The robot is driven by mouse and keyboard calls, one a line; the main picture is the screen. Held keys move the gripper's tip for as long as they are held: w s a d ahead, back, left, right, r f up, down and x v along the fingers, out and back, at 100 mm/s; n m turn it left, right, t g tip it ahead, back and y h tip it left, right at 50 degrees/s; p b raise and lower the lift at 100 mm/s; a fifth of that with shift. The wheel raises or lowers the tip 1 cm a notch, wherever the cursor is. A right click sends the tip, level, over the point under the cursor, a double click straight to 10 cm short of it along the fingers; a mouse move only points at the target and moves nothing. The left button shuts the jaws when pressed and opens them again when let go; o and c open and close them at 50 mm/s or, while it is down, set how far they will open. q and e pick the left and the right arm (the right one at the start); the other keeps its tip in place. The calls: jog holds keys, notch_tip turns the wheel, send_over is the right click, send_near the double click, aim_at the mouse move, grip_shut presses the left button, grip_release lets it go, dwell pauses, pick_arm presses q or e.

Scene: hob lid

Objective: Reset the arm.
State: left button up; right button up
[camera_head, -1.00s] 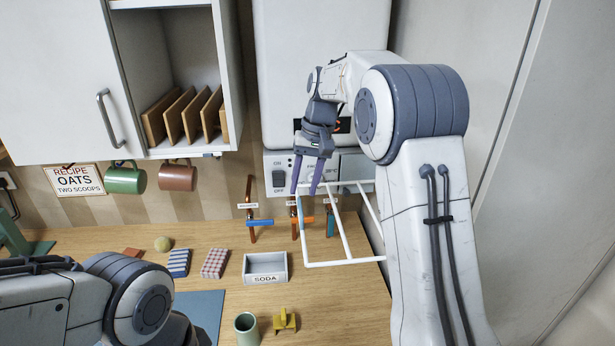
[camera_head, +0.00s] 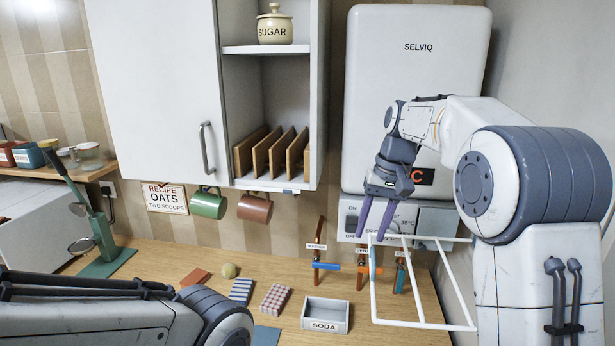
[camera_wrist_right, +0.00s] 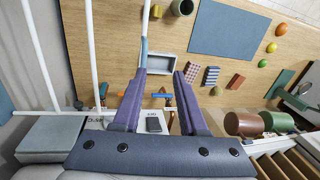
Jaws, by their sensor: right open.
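My right gripper (camera_head: 372,236) is open and empty, its two purple fingers pointing down in front of the control panel (camera_head: 349,222) of the white boiler (camera_head: 417,60). In the right wrist view the fingers (camera_wrist_right: 160,74) stand apart with nothing between them. A white wire rack (camera_head: 398,323) with a blue sleeve is close beside the fingertips; I cannot tell whether they touch it. My right arm rises on the right side of the head view. My left arm lies across the lower left; its gripper is out of view.
A green mug (camera_head: 208,204) and a brown mug (camera_head: 255,208) hang under the open cupboard (camera_head: 272,49). A wall is close on the right.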

jog(key=s+a+f+n+b, duration=0.25)
jog(key=s+a+f, duration=0.25)
jog(key=s+a, duration=0.25)
jog(key=s+a+f+n+b, duration=0.25)
jog(key=s+a+f, duration=0.3)
jog(key=s, duration=0.35)
jog(key=s+f+n+b, duration=0.1)
jog(key=s+f+n, duration=0.1)
jog(key=s+f, duration=0.3)
jog(key=s+f+n+h+b, duration=0.1)
jog(key=s+f, duration=0.3)
jog(key=s, duration=0.6)
jog(key=shift+f+n+b, duration=0.35)
jog(key=shift+n+b, duration=0.05)
jog(key=shift+n, duration=0.1)
jog(key=shift+s, duration=0.1)
